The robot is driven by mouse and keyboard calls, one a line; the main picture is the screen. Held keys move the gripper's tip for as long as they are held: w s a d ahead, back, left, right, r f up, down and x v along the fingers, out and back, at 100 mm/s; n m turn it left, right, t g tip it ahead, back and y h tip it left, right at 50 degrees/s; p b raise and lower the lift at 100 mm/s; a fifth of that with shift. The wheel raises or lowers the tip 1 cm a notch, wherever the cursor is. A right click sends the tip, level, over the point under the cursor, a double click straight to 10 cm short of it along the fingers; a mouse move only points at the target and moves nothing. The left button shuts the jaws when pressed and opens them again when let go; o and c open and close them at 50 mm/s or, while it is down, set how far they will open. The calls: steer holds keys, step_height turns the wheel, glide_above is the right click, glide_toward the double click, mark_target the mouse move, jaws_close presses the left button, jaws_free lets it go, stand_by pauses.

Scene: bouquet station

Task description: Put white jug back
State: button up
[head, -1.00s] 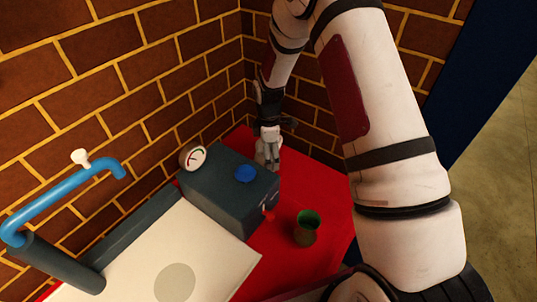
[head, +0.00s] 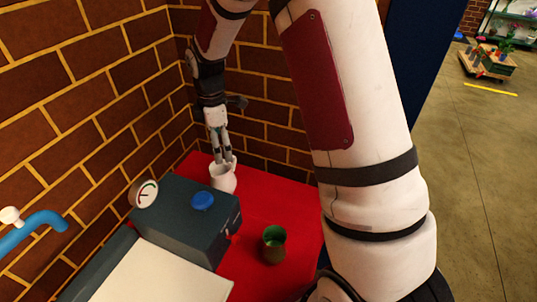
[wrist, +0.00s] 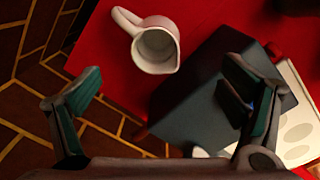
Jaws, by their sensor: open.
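The white jug (head: 223,181) stands upright on the red table top (head: 275,205), near the brick corner and just behind the dark box. In the wrist view the jug (wrist: 155,50) is seen from above, with its open mouth showing and its handle to the upper left. My gripper (head: 223,160) points down over the jug in the head view. Its fingers (wrist: 165,90) are spread wide and hold nothing in the wrist view, with the jug clear beyond them. The jug's lower part is partly hidden by the box in the head view.
A dark box (head: 180,225) with a gauge (head: 144,194) and blue knob (head: 203,201) stands close in front of the jug. A green cup (head: 273,246) stands to the right. Brick walls (head: 100,100) close off the back. Red table between cup and jug is clear.

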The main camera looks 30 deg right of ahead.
steer(key=s+r+m+t, duration=0.2)
steer(key=s+r+m, duration=0.6)
steer(key=s+r, duration=0.75)
steer(key=s+r+m+t, duration=0.1)
steer(key=s+r+m, duration=0.1)
steer(key=s, duration=0.5)
steer(key=s+r+m+t, duration=0.1)
steer(key=s+r+m, duration=0.1)
steer(key=s+m, duration=0.3)
steer(key=s, duration=0.3)
steer(key=shift+s+a+r, duration=0.15)
steer(key=shift+s+a, duration=0.05)
steer(key=shift+s, duration=0.05)
